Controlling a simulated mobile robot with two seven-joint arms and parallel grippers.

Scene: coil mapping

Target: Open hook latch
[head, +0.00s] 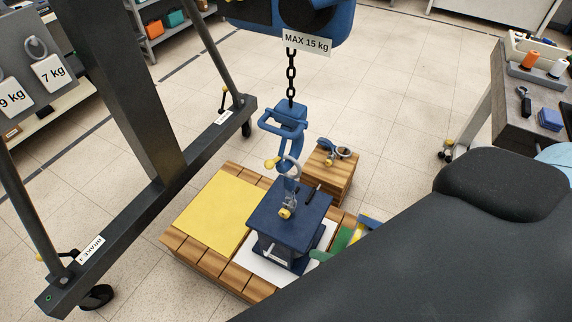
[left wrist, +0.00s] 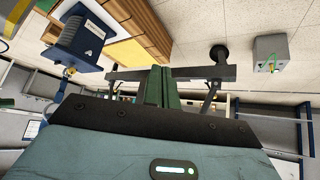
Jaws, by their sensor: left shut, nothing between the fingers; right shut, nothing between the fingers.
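A blue hoist hook (head: 285,125) hangs on a black chain above a dark blue block (head: 305,208). A pale ring or link with a small yellow part (head: 272,162) shows at the hook's mouth; whether its latch is open is too small to tell. The block also shows in the left wrist view (left wrist: 85,38). My left gripper (left wrist: 158,86) shows green fingers shut and empty in the left wrist view.
The block stands on a white sheet on a wooden pallet (head: 187,247), beside a yellow panel (head: 215,210). A wooden box (head: 327,180) with shackle-like hardware stands behind. A dark gantry frame (head: 150,200) is at left, a workbench (head: 520,105) at right. Floor behind is clear.

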